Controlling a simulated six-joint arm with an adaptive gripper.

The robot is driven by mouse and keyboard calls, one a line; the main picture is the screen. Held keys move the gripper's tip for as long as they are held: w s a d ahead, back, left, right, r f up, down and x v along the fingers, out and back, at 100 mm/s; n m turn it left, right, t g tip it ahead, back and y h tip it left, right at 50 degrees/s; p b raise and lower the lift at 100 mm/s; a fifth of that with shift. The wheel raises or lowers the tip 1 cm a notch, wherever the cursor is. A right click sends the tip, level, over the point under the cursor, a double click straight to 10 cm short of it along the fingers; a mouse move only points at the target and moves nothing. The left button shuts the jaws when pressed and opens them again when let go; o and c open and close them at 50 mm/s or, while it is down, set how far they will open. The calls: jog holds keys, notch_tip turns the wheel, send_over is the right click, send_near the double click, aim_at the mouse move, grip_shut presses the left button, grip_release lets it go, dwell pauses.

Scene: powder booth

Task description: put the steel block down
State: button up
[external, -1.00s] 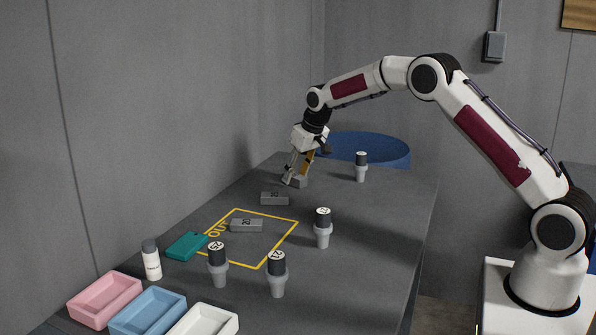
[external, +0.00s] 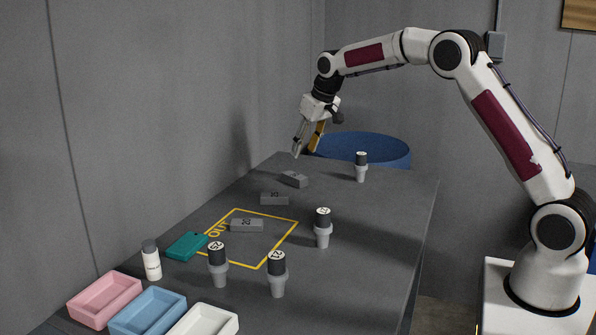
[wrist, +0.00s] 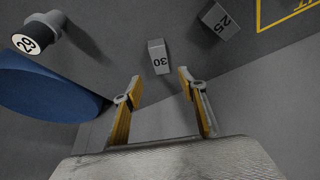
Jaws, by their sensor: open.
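A grey steel block (external: 294,179) lies flat on the dark table near its far end. It also shows in the wrist view, marked 30 (wrist: 158,57), just beyond my fingertips. My gripper (external: 305,152) is open and empty above this block, clear of it; the two fingers (wrist: 158,85) are spread in the wrist view. A second grey block (external: 274,198) lies nearer, marked 25 in the wrist view (wrist: 221,20). A third grey block (external: 246,225) lies inside the yellow outlined area (external: 283,237) lettered OUT.
Several grey dark-capped cylinders stand on the table, one at the far right (external: 361,167), marked 29 in the wrist view (wrist: 38,33). A blue round object (external: 370,150) stands beyond the table.

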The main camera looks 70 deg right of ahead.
jog(key=shift+v, duration=1.05)
jog(key=s+a+r+n, duration=0.1)
jog(key=s+a+r, duration=0.5)
jog(key=s+a, duration=0.25)
jog(key=s+a+r+n, duration=0.1)
jog(key=s+a+r, duration=0.5)
jog(key=s+a, duration=0.25)
jog(key=s+a+f+n, duration=0.1)
jog(key=s+a+f, duration=0.1)
jog(key=s, duration=0.6)
jog(key=s+a+f+t+y, duration=0.1)
jog(key=s+a, duration=0.3)
jog(key=s, duration=0.5)
jog(key=s+a+f+n, duration=0.1)
jog(key=s+a+f, duration=0.2)
jog(key=s, duration=0.5)
jog(key=shift+s+a+n+t+y, duration=0.25)
jog(key=shift+s+n+t+y, duration=0.05)
jog(key=shift+y, duration=0.1)
